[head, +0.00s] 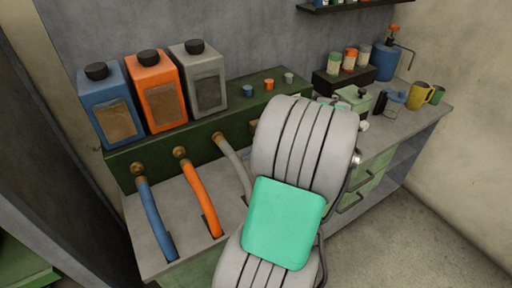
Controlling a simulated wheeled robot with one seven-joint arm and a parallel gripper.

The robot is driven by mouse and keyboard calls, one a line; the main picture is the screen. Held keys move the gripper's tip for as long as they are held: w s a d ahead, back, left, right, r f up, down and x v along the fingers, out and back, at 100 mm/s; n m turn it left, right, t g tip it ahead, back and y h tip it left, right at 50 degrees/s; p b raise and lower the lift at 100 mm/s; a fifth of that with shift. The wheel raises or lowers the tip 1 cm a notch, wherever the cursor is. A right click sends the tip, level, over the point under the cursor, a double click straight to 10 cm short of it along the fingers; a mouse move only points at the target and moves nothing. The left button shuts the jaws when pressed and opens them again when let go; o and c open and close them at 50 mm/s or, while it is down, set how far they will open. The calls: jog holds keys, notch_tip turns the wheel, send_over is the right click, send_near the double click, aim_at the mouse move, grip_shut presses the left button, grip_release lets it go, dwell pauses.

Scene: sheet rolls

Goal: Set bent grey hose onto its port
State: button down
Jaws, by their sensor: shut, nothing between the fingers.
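The grey hose (233,163) runs from near the green panel's front face down to the bench top, curving slightly. Its upper end is at the panel, to the right of the orange hose; I cannot tell whether it is seated on a port there. Its lower end is partly hidden behind my arm. The grey canister (206,82) with a black cap stands on the green panel box (160,152) above it. A brass-coloured piece (254,127) shows beside my arm, partly hidden. My gripper is not visible; my arm's large grey links fill the middle of the view.
A blue hose (157,222) and an orange hose (201,198) hang from brass ports at left. Blue (107,108) and orange (158,92) canisters stand above. Jars, mugs and a blue can (385,62) crowd the bench's right end. Open floor lies at right.

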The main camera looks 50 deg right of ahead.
aim_at(231, 152)
jog(key=shift+x, duration=1.05)
jog(key=w, duration=0.1)
jog(key=w+p, duration=0.1)
jog(key=w, duration=0.1)
jog(key=shift+w+d+f+p, duration=0.25)
jog(key=shift+w+d+p, duration=0.05)
jog(key=shift+d+p, duration=0.1)
jog(key=shift+w+d, duration=0.1)
jog(key=shift+w, duration=0.25)
jog(key=shift+f, duration=0.1)
jog(key=shift+w+d+f+b, duration=0.1)
jog(key=shift+w+f+b, duration=0.05)
jog(key=shift+w+b, duration=0.25)
jog(key=shift+w+d+f+b, duration=0.1)
jog(key=shift+w+b, duration=0.15)
jog(key=shift+b, duration=0.25)
jog(key=shift+w+r, duration=0.15)
jog(key=shift+w, duration=0.15)
jog(key=shift+s+r, duration=0.1)
jog(key=shift+r, duration=0.05)
